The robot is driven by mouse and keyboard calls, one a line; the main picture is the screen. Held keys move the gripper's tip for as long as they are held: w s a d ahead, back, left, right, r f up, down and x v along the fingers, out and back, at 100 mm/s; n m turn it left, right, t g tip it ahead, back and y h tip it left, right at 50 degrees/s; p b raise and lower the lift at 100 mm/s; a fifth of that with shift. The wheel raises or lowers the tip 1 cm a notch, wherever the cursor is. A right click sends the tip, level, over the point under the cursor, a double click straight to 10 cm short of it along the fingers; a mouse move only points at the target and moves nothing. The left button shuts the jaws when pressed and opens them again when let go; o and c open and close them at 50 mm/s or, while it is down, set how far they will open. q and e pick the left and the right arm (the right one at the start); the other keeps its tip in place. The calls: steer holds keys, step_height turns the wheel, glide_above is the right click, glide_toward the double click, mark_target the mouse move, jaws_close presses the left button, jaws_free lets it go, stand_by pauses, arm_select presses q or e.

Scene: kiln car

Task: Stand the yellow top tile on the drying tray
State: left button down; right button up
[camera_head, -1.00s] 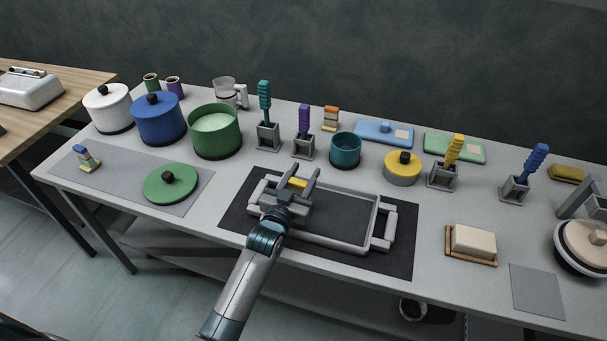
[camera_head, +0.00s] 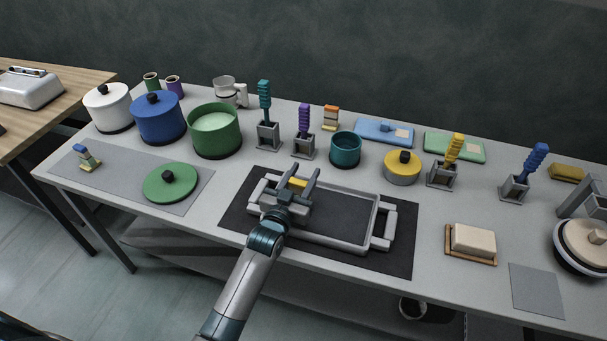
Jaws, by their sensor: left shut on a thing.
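The yellow tile (camera_head: 297,183) shows as a small yellow patch between the fingers of my left gripper (camera_head: 298,185). The gripper is shut on it. The fingers hide much of the tile, so I cannot tell whether its lower edge touches anything. The grey drying tray (camera_head: 338,239) has a raised rim and side handles and lies on a dark mat. My gripper and the tile are over the tray's left part. My right gripper is not in view.
A teal pot (camera_head: 345,150) and upright holders with coloured handles stand behind the tray. A green lid (camera_head: 171,184) lies to the left, and a butter-like block on a wooden base (camera_head: 471,243) to the right. Dark mat (camera_head: 403,245) is bare at the tray's right.

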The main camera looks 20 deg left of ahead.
mark_target(297, 189)
arm_select(q)
steer(key=shift+f, duration=0.35)
stand_by(0.4)
steer(key=c, duration=1)
jaws_free()
steer(key=shift+s, duration=0.25)
steer(key=shift+s+a+p, duration=0.2)
steer(key=shift+s+p, duration=0.65)
steer(key=shift+s, duration=1)
steer(key=shift+s+a+p, duration=0.2)
steer(key=shift+s+p, duration=0.65)
steer(key=shift+s, duration=0.95)
steer(key=shift+s, duration=0.1)
